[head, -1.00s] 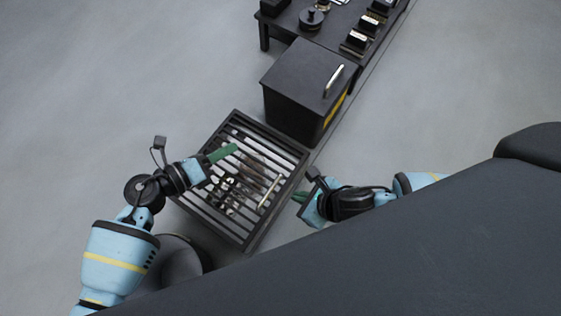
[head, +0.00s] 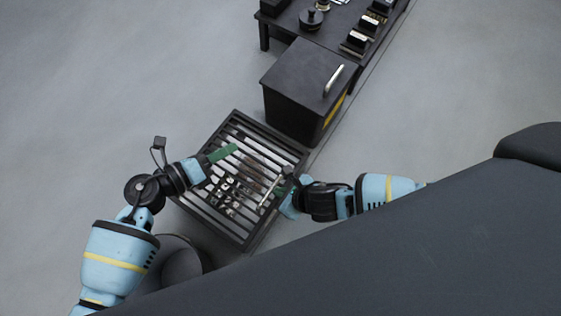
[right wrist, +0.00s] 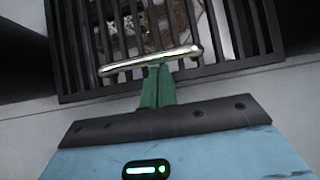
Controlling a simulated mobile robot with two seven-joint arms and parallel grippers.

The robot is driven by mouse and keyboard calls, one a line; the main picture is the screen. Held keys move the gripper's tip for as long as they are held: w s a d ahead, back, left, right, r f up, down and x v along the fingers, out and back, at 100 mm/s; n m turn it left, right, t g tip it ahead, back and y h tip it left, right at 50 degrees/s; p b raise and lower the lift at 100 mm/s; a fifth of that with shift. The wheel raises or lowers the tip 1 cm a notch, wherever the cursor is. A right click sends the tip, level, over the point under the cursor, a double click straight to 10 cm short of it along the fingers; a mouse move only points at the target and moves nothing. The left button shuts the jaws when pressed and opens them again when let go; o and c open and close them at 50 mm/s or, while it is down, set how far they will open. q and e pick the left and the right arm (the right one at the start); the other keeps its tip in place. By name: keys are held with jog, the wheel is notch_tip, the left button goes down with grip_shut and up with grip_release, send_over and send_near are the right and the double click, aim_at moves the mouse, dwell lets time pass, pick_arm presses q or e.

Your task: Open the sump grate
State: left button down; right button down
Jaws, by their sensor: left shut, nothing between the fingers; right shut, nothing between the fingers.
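The sump grate (head: 240,235) is a dark slatted square with pale pieces visible below its bars, and it lies flat. Its metal bar handle (head: 270,192) runs along the right part of the grate; in the right wrist view the handle (right wrist: 150,60) crosses just beyond my green fingertips. My right gripper (head: 280,203) is shut and empty, close to the handle; I cannot tell whether it touches. In the right wrist view its fingers (right wrist: 157,85) are together. My left gripper (head: 222,153) is shut and empty above the grate's upper left part.
A black box cabinet (head: 300,85) with a silver handle stands at the grate's far corner. Behind it is a dark table (head: 340,30) with several items. A dark round object (head: 180,258) is near the grate's lower left. Grey floor is clear at left.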

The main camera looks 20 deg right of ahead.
jog(key=shift+a+f, duration=0.1)
dwell(0.3)
jog(key=shift+w+a+r, duration=0.1)
jog(key=shift+w+r, duration=0.15)
jog(key=shift+r, duration=0.7)
pick_arm(q)
jog(key=c, duration=2.1)
grip_release()
jog(key=shift+c, duration=0.2)
jog(key=o, duration=0.7)
pick_arm(e)
jog(key=shift+w+a+r, duration=0.1)
